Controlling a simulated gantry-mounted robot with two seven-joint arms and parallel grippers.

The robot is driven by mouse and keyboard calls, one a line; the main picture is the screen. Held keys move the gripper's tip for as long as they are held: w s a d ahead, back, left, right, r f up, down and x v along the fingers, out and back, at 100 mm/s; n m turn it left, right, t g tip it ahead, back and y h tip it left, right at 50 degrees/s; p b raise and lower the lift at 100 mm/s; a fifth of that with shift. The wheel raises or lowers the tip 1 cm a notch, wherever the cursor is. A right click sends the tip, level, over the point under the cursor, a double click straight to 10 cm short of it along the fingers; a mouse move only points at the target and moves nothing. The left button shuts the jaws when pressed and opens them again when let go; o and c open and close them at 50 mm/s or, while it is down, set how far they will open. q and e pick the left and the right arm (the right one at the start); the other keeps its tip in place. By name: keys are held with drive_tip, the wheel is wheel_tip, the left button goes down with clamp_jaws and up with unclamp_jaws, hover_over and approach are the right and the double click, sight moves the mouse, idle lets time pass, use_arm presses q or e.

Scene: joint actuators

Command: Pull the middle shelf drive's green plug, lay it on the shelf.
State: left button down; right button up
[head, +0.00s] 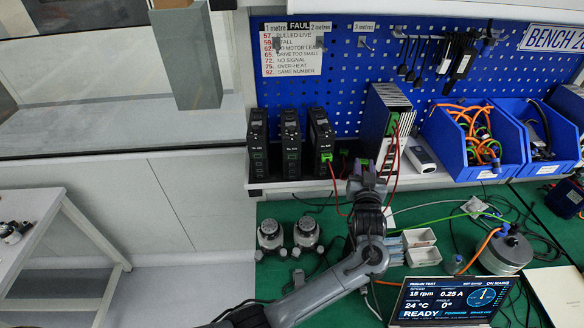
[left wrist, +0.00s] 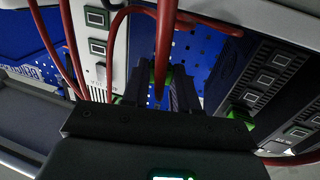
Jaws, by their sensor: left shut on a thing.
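Three dark drives stand in a row at the left of the shelf (head: 285,184). The middle drive (head: 291,140) shows no clear red lead at its front. The right drive (head: 321,135) has a green plug (head: 327,158) with a red lead. My left gripper (head: 366,172) is in front of the shelf, right of the drives and before the tall power unit. In the left wrist view its fingers (left wrist: 160,95) are shut on a green plug (left wrist: 168,75), mostly hidden by the fingers and a red lead. My right gripper is in neither view.
The tall power unit (head: 385,120) stands right of the gripper, with red leads hanging down. Blue bins (head: 470,165) of cables are farther right.

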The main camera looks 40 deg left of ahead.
use_arm(q)
drive_tip(key=w+a+f+b, duration=0.1)
drive_tip(key=w+a+b, duration=0.1)
drive_tip(key=shift+f+b, duration=0.3)
drive_tip(key=shift+f, duration=0.55)
drive_tip(key=shift+f+b, duration=0.45)
drive_tip(key=shift+f, duration=0.1)
drive_tip(key=c, duration=0.8)
unclamp_jaws()
